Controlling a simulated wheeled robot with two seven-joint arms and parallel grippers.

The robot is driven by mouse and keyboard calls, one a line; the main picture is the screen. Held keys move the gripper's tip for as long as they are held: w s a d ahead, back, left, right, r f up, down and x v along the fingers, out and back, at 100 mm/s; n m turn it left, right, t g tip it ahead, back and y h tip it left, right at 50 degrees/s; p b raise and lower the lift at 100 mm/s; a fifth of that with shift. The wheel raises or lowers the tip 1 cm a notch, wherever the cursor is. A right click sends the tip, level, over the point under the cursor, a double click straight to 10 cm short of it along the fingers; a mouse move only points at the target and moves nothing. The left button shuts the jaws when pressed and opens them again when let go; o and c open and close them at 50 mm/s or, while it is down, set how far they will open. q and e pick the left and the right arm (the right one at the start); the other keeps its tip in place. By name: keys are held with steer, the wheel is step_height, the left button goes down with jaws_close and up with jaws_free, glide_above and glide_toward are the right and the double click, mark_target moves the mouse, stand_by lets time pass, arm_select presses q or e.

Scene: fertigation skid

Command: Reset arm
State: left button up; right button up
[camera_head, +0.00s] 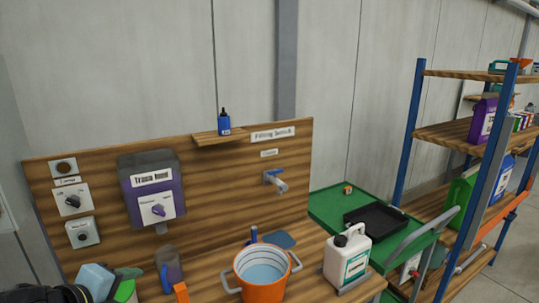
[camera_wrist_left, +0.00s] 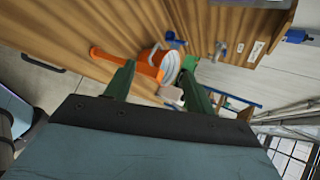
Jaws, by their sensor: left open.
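My left gripper (camera_wrist_left: 159,62) shows in the left wrist view. Its two green fingers are spread apart with nothing held between them. Beyond the fingertips, apart from them as far as I can tell, are the orange bucket (camera_wrist_left: 146,72) and the white jug (camera_wrist_left: 171,93). My right gripper is in neither view.
A panel (camera_head: 105,190) with dispenser (camera_head: 150,190) and tap (camera_head: 275,180) stands behind. A green cart (camera_head: 328,207) and blue-post shelf (camera_head: 410,130) are right.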

arm_select(q)
steer(key=s+d+f+n+g, duration=0.2)
steer(key=s+d+f+n, duration=0.4)
steer(key=f+n, duration=0.2)
steer(key=s+f+n+g+y, duration=0.1)
steer(key=s+f+n+g, duration=0.2)
steer(key=s+f+n, duration=0.35)
steer(key=s+f+n+g, duration=0.2)
steer(key=s+f+n, duration=0.2)
steer(key=s+n, duration=0.45)
steer(key=s+f+m+g+b, duration=0.2)
steer(key=f+b, duration=0.6)
steer(key=f, duration=2.5)
steer(key=s+a+f+b, duration=0.2)
steer(key=s+f+b, duration=0.3)
steer(key=s+f, duration=1.2)
step_height(320, 180, down, 3)
steer(key=shift+a+r+m, duration=0.15)
steer(key=shift+a+m, duration=0.15)
steer(key=shift+a, duration=0.05)
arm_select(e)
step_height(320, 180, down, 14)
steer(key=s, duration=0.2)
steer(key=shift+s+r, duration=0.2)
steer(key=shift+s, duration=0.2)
